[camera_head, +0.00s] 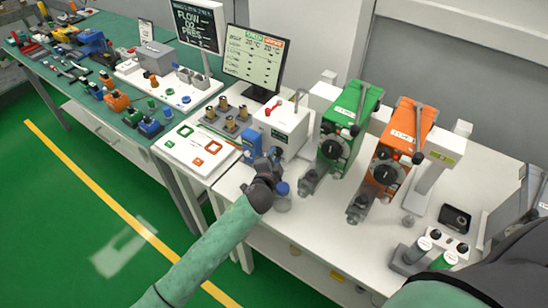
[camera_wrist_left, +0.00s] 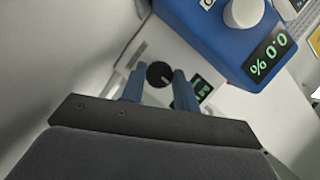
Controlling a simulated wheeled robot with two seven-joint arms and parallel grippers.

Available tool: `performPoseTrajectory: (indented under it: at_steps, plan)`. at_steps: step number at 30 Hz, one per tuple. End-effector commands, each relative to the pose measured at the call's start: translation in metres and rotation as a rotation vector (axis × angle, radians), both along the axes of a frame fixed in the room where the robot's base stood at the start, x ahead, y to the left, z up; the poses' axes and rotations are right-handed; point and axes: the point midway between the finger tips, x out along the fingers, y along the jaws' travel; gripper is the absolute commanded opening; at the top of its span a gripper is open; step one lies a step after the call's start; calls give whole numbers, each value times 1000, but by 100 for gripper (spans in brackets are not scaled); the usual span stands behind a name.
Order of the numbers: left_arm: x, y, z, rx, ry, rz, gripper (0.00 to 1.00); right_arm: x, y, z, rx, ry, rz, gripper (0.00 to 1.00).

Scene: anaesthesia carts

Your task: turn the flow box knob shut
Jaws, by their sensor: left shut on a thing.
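The flow box is the white box (camera_head: 288,122) with a red-tipped lever on top, in the middle of the head view. In the left wrist view its pale front (camera_wrist_left: 150,56) carries a small black knob (camera_wrist_left: 160,74) and a green-lit display (camera_wrist_left: 203,88). My left gripper (camera_head: 272,158) is at the front of this box. Its two blue fingers (camera_wrist_left: 158,88) are on either side of the black knob and shut on it. My gripper hides the knob in the head view. My right gripper is not in view.
A blue box (camera_head: 251,148) with a white knob (camera_wrist_left: 243,12) and a "0.0 %" display stands close beside my left gripper. Green (camera_head: 347,125) and orange (camera_head: 398,148) machines stand to the right. A monitor (camera_head: 253,62) stands behind.

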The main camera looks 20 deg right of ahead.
Motion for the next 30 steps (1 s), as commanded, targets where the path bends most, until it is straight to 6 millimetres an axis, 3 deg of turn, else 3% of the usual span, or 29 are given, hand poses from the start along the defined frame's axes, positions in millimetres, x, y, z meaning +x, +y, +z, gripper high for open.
performPoseTrajectory:
  at_steps: [3,14,30]
  plan:
    - [1,0,0,1,-1,1,40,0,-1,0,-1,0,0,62]
    - [1,0,3,-16,21,0,40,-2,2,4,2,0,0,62]
    - [3,3,8,-360,462,-1,40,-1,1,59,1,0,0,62]
